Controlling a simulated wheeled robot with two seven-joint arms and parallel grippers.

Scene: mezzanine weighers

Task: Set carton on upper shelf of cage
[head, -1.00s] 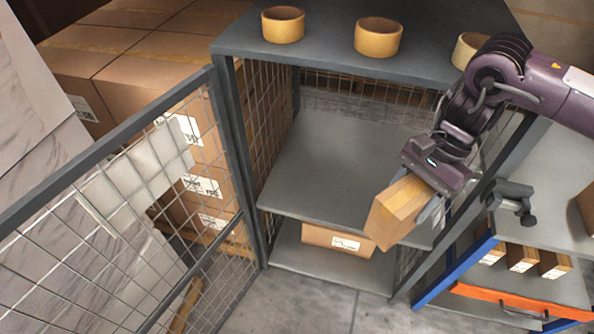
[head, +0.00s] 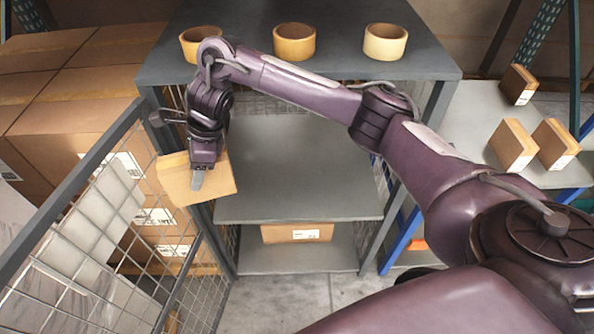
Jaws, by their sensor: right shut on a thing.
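The cage (head: 142,78) is a grey frame with mesh sides and an open front. Its upper shelf (head: 290,180) is a bare grey board. My right gripper (head: 199,180) is shut on a carton (head: 218,184), a small brown box. It holds the carton tilted, in front of the cage's left front post, left of the upper shelf and near the open mesh door. The gripper hides part of the carton. My left gripper is not in view.
The open mesh door (head: 72,212) stands at the left. A carton with a label (head: 290,233) lies on the lower shelf (head: 290,259). Tape rolls (head: 294,42) stand on the cage top. Stacked large boxes (head: 70,115) are behind the door. A rack with small boxes (head: 513,146) is at the right.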

